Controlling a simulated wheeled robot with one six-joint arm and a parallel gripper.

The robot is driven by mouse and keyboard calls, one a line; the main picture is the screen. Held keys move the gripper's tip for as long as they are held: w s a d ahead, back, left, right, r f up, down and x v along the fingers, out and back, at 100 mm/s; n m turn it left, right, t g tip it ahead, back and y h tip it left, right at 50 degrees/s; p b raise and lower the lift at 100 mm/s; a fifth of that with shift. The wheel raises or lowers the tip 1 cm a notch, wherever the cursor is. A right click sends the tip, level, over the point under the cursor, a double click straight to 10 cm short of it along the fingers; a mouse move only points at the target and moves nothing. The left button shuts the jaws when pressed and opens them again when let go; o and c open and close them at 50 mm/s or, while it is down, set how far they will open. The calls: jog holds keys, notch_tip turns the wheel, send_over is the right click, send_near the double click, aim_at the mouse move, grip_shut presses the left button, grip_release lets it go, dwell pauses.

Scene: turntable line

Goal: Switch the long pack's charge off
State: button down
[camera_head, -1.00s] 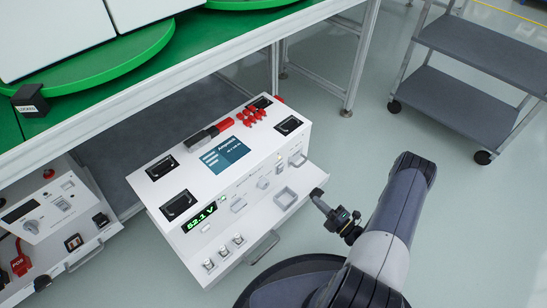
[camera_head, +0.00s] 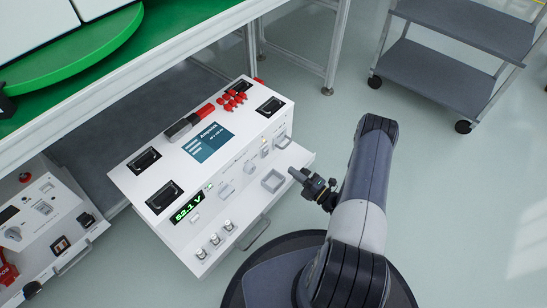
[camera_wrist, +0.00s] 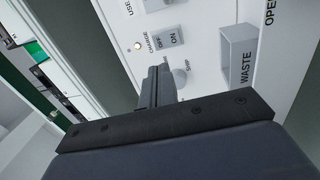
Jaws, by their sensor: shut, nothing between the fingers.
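The long pack (camera_head: 170,130) is a white box with a blue label and a green display (camera_head: 187,205) reading 52.1 V. Its front panel shows in the wrist view, with the charge switch (camera_wrist: 170,38), a rocker marked OFF and ON. A small lamp (camera_wrist: 138,46) beside the word CHARGE glows pale. My gripper (camera_wrist: 158,85) is shut and empty, its fingertips close below the switch in that picture; I cannot tell whether they touch the panel. In the head view my gripper (camera_head: 294,172) is at the pack's right front, beside the square waste bin (camera_head: 273,180).
A round knob (camera_wrist: 180,77) marked SHIP lies just right of my fingers, and the waste bin (camera_wrist: 238,55) projects further right. An open drawer front with a handle (camera_head: 256,234) sits below the pack. Another white unit (camera_head: 45,215) stands left. A grey cart (camera_head: 450,70) is far right.

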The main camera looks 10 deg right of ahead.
aim_at(267, 151)
jog(key=b+x, duration=0.2)
jog(key=x, duration=0.8)
jog(key=shift+w+a+r+g+h+p, duration=0.15)
jog(key=shift+w+r+g+h+p, duration=0.1)
jog(key=shift+r+g+h+p, duration=0.45)
jog(key=shift+w+f, duration=0.1)
jog(key=shift+f, duration=0.35)
jog(key=shift+s+d, duration=0.25)
jog(key=shift+s, duration=0.05)
jog(key=r+p+v, duration=0.1)
jog(key=p+v, duration=0.2)
jog(key=v, duration=1)
jog(key=shift+s, duration=0.25)
jog(key=shift+w, duration=0.1)
